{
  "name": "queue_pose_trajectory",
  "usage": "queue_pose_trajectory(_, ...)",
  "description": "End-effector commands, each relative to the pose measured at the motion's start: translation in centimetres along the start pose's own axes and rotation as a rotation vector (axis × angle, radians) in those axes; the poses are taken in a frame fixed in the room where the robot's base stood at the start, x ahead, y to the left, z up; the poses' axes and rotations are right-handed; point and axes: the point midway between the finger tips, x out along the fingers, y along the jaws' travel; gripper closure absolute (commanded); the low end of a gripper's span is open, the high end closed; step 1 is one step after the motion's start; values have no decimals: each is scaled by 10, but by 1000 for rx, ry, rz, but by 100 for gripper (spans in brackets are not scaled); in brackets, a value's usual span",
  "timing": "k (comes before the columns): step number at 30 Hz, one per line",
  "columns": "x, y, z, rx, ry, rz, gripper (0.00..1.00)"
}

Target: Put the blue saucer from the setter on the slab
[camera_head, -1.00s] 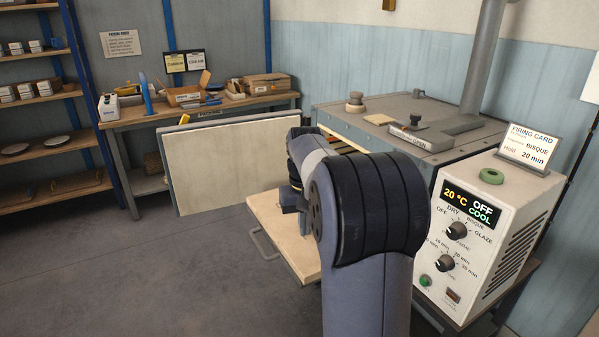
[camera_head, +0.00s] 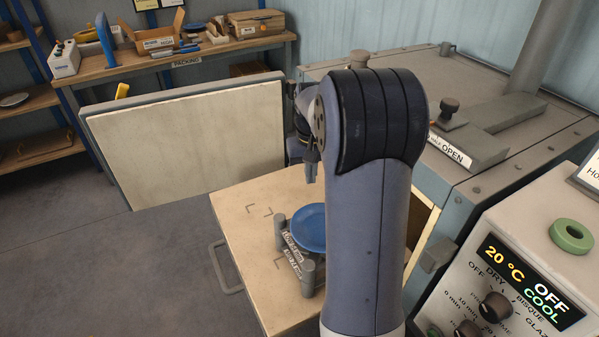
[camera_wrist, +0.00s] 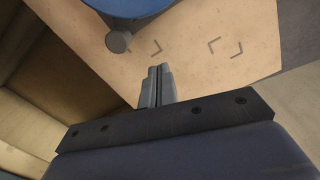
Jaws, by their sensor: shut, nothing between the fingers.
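The blue saucer (camera_head: 311,226) rests in the setter (camera_head: 308,278), a grey stand with short round posts and small labels. The setter stands on a pale slab (camera_head: 238,208) with dark corner marks, and my arm hides its right side. My gripper (camera_head: 311,172) is above the slab, behind the saucer and apart from it, partly hidden by my arm. In the wrist view my gripper (camera_wrist: 159,70) has its fingers together and empty. The saucer's edge (camera_wrist: 132,8) and a grey post (camera_wrist: 118,41) show at the top, with corner marks on the bare slab (camera_wrist: 200,62).
An upright pale panel (camera_head: 190,145) stands behind the slab. The grey kiln body (camera_head: 480,130) is at the right, with a control box (camera_head: 520,290) in front. A metal handle (camera_head: 222,272) sticks out at the slab's left. Open floor (camera_head: 110,260) lies left.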

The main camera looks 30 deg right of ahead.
Motion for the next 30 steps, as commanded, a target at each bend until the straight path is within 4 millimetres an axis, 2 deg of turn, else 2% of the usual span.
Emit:
queue_pose_trajectory(1,13,0,1,0,-6,-1,100)
queue_pose_trajectory(5,40,0,1,0,-6,-1,100)
queue_pose_trajectory(9,35,0,21,0,-1,0,100)
queue_pose_trajectory(15,36,0,37,0,-1,0,100)
queue_pose_trajectory(30,36,0,43,0,0,0,100)
